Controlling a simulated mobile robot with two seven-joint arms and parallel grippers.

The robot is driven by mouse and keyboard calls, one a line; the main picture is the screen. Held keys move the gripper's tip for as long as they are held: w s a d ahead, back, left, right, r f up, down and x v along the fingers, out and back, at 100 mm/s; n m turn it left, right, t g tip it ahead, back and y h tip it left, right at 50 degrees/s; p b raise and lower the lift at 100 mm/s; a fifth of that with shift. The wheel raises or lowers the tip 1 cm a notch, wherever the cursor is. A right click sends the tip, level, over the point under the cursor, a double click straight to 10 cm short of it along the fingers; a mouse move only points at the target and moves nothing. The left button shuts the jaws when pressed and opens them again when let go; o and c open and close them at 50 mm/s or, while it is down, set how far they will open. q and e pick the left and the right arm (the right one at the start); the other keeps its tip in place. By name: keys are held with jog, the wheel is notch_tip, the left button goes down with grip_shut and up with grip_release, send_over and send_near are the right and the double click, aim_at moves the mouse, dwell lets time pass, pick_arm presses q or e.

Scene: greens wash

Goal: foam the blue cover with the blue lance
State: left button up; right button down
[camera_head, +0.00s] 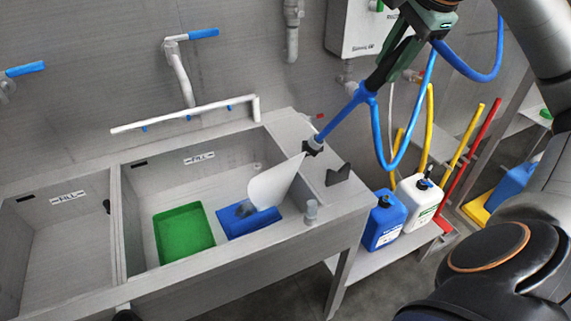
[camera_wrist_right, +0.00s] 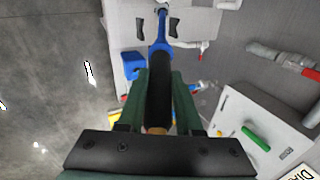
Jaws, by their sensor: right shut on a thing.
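The blue lance (camera_head: 340,118) slants down and left from my right gripper (camera_head: 396,58), which is shut on its dark handle. The lance also shows in the right wrist view (camera_wrist_right: 161,28), running away between the fingers. A pale fan of spray (camera_head: 275,183) leaves its dark nozzle (camera_head: 313,147) and reaches the blue cover (camera_head: 250,224). The blue cover lies flat in the right basin, with a greyish patch on its upper left part. The fan hides some of its top edge. My left gripper is not seen.
A green cover (camera_head: 184,233) lies left of the blue one in the steel sink (camera_head: 118,225). A blue hose (camera_head: 378,135) hangs in a loop from the lance. Blue (camera_head: 384,222) and white (camera_head: 418,202) canisters stand on a low shelf right of the sink.

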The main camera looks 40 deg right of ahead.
dwell(0.3)
jog(key=shift+s+a+b, duration=0.55)
jog(key=shift+s+a, duration=0.05)
jog(key=shift+s, duration=0.2)
jog(key=shift+s+a+b, duration=0.55)
jog(key=shift+s, duration=0.2)
jog(key=w+a+p, duration=0.2)
jog(key=a+p, duration=0.3)
jog(key=a, duration=0.8)
dwell(1.2)
dwell(0.6)
